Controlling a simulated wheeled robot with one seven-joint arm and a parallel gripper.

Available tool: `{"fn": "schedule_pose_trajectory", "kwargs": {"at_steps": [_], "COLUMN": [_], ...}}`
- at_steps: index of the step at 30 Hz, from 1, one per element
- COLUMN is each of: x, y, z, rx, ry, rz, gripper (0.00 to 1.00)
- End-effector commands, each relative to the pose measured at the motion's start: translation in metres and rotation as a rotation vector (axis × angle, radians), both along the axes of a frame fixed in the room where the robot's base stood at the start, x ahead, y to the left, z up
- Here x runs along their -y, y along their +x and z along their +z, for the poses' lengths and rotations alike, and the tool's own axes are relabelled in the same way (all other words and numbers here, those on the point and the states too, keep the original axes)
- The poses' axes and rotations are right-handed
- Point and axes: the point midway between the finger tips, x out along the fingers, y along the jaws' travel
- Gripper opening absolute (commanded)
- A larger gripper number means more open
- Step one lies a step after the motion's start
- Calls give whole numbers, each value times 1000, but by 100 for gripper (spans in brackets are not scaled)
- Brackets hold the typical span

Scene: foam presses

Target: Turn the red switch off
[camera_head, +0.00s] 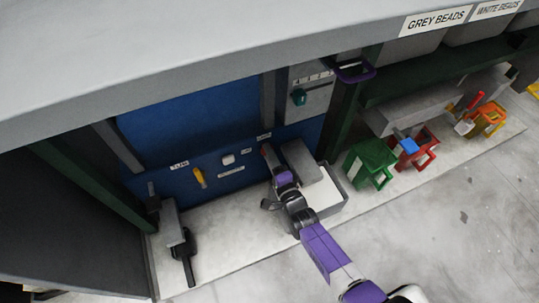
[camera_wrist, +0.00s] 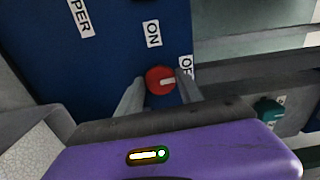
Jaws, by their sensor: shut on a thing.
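The red switch (camera_wrist: 154,74) is a round knob on a blue panel (camera_wrist: 110,75), between my gripper's two fingers in the wrist view. Its pale pointer mark faces right, toward a label partly hidden by a finger that seems to read OFF (camera_wrist: 187,66). The ON label (camera_wrist: 152,33) is above the knob in that view. My gripper (camera_wrist: 161,86) is shut on the red switch, one finger on each side. In the head view my gripper (camera_head: 271,160) reaches the lower right of the blue panel, where the knob is mostly hidden.
A yellow handle (camera_head: 199,178) and a white button (camera_head: 228,160) are left of my gripper on the panel. A teal knob (camera_head: 298,97) is on a grey box up right. A grey block (camera_head: 299,161) stands close right of my arm. Green (camera_head: 368,165) and red containers stand further right.

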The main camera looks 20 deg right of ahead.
Motion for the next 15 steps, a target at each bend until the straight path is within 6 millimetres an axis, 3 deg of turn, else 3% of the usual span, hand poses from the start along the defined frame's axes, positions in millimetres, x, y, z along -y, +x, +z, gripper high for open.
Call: {"fn": "schedule_pose_trajectory", "kwargs": {"at_steps": [15], "x": [0], "y": [-1], "z": [-2], "rx": [-4], "ry": [72], "rz": [0], "gripper": [3]}}
